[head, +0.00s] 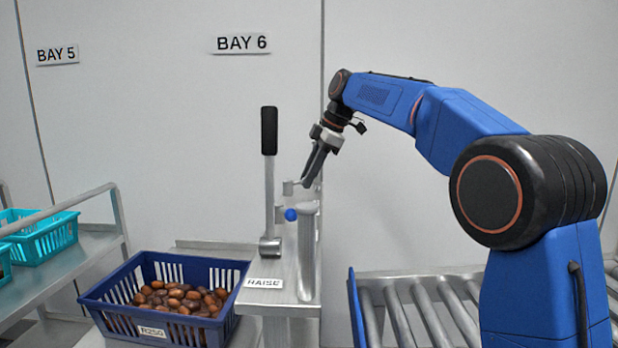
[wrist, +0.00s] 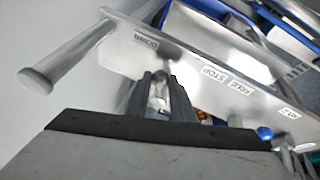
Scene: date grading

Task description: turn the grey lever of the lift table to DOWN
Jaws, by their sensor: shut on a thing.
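My gripper (head: 308,182) reaches down from the upper right to the top of the lift table's control post (head: 306,250). In the wrist view its dark fingers (wrist: 160,98) are closed around a pale grey piece (wrist: 158,92), which appears to be the grey lever. In the head view a small grey lever end (head: 288,187) shows just left of the fingertips. Small white labels line the metal plate (wrist: 185,65); one reads FREE and one STOP, and another (wrist: 145,41) is hard to read. The fingers hide most of the lever, so its exact setting cannot be told.
A blue knob (head: 291,214) sits below the grey lever. A tall black-handled lever (head: 269,135) stands to the left by a RAISE label (head: 265,283). A dark blue crate (head: 108,303) of dates is lower left. A roller conveyor (head: 405,315) lies to the right.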

